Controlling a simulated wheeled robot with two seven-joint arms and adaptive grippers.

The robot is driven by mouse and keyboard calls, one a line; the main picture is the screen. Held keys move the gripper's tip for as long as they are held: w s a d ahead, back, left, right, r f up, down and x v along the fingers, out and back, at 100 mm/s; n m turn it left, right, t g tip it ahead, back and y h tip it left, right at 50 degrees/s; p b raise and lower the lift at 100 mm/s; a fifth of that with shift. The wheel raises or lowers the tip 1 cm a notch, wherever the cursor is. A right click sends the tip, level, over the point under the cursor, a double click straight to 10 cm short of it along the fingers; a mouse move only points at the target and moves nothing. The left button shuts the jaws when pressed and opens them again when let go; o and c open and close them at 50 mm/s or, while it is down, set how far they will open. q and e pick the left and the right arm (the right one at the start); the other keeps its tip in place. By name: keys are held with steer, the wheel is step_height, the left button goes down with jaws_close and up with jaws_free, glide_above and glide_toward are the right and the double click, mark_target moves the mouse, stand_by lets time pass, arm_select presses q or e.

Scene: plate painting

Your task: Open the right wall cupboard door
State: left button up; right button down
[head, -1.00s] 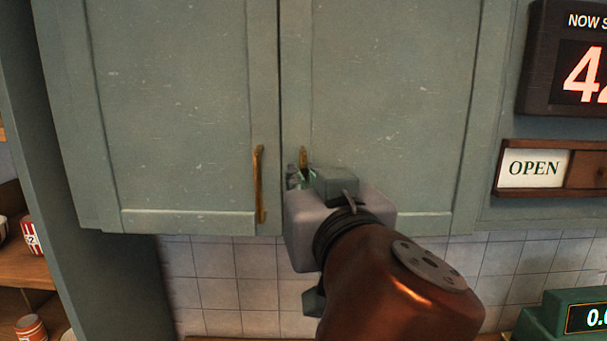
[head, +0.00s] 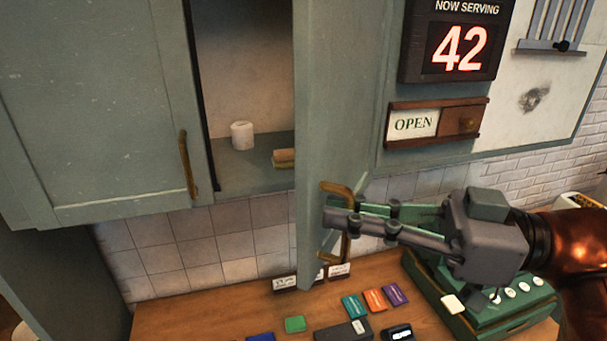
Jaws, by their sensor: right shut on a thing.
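The right wall cupboard door (head: 312,120) stands swung well open, seen nearly edge-on, with the cupboard's inside showing to its left. Its brass handle (head: 343,190) is on the door's right-hand face as I see it. My right gripper (head: 335,218) comes in from the right and is shut on this handle; its fingers cross the handle's middle. The left cupboard door (head: 100,100) is closed, with its own brass handle (head: 187,165). My left gripper is not in view.
Inside the cupboard, a white canister (head: 242,135) and a small tan item (head: 284,158) sit on the shelf. A "42" display (head: 453,48) and OPEN sign (head: 414,124) hang right of the door.

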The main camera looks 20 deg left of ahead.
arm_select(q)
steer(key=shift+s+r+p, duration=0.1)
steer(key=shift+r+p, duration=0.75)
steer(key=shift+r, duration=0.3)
arm_select(e)
steer(key=w+d+n+g, duration=0.1)
steer(key=w+d, duration=0.2)
steer(key=d, duration=0.5)
steer(key=w+d+n+g, duration=0.1)
steer(key=w+d+g, duration=0.1)
steer(key=d, duration=0.6)
steer(key=shift+w+g+h, duration=0.3)
steer(key=shift+w+h, duration=0.1)
steer(key=shift+w, duration=0.5)
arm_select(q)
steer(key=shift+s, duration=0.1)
arm_select(e)
steer(key=c, duration=2.3)
jaws_free()
steer(key=shift+d, duration=0.1)
steer(key=shift+c, duration=0.2)
steer(key=v, duration=1.2)
